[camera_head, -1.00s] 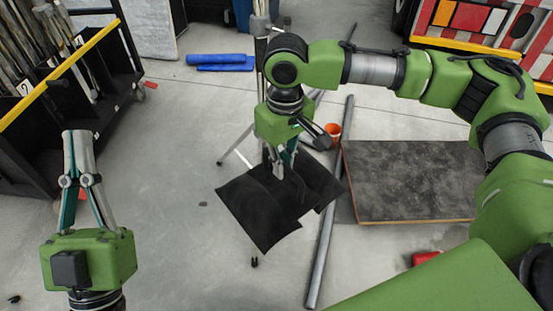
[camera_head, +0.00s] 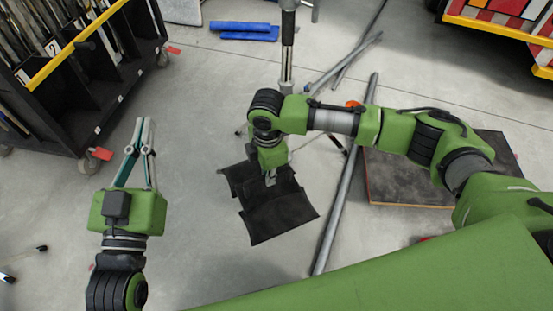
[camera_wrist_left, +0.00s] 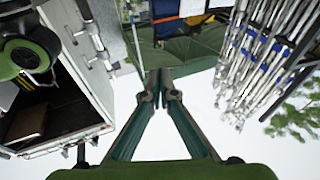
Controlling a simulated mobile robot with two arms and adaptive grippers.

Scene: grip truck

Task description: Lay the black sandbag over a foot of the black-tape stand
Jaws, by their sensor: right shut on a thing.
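The black sandbag (camera_head: 282,217) is in the middle of the head view, its two flaps spread below my right gripper (camera_head: 270,181). That gripper is shut on its middle part and points down. I cannot tell how high the bag is above the floor. A stand with a black-banded pole (camera_head: 288,52) stands behind my right arm. My arm hides its base and most of its legs. The bag shows nearer to me than the pole. My left gripper (camera_head: 145,121) is empty, far left of the bag, with its fingertips together; it also shows in the left wrist view (camera_wrist_left: 159,74).
A long grey pipe (camera_head: 346,175) lies on the floor right of the bag. A dark board (camera_head: 405,185) lies beyond it, partly behind my right arm. A black cart (camera_head: 95,90) stands at the left. Blue pads (camera_head: 245,32) lie at the back. Floor between the left gripper and bag is clear.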

